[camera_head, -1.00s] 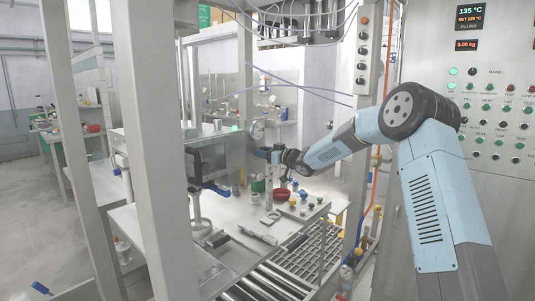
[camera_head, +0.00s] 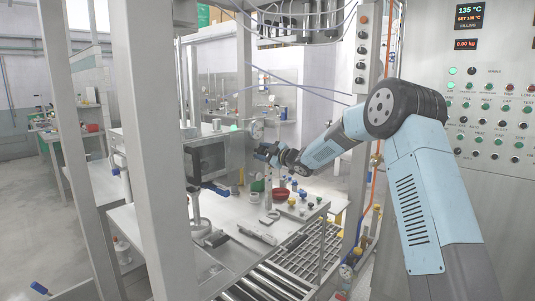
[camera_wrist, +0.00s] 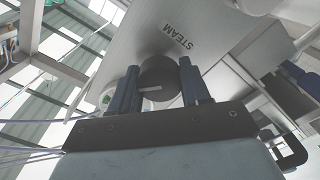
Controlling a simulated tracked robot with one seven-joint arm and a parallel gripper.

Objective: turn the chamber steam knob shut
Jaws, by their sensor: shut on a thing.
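In the wrist view a black round knob (camera_wrist: 157,76) with a short pale mark stands out from a light metal panel (camera_wrist: 215,42). The word STEAM (camera_wrist: 179,37) is printed beside it and appears tilted. My gripper (camera_wrist: 158,84) is shut on this knob, with one dark finger on each side. In the head view my gripper (camera_head: 264,150) is small, at the far end of my arm, beside the steel chamber above the worktable. The knob itself cannot be made out there.
A control cabinet (camera_head: 500,190) is at right. A roller conveyor (camera_head: 255,285) runs in front.

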